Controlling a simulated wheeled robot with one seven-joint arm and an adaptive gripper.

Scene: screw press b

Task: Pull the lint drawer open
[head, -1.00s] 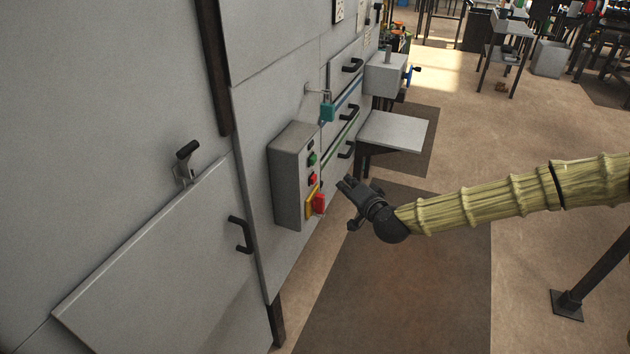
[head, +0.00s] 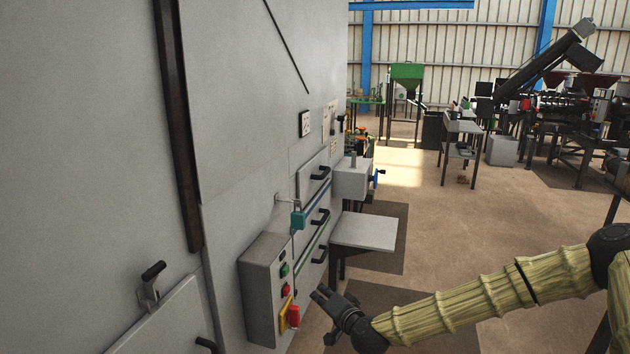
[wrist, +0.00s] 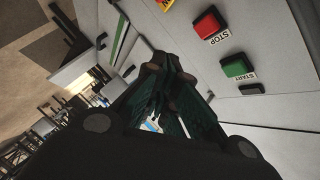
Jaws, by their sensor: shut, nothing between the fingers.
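Several drawer-like fronts with black handles sit on the grey machine face in the head view: an upper handle (head: 320,173), a middle handle (head: 320,217) and a lower handle (head: 320,254). None is labelled legibly, so I cannot tell which is the lint drawer. All look flush with the face. My gripper (head: 317,293) is shut and empty, in front of the control box and apart from the handles. In the wrist view my gripper (wrist: 165,78) points along the machine face, with the buttons beside it.
The control box (head: 262,290) juts out left of my gripper, with a red switch (head: 293,316). A grey shelf (head: 365,232) projects beyond the handles. A latched panel (head: 165,325) is at lower left.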

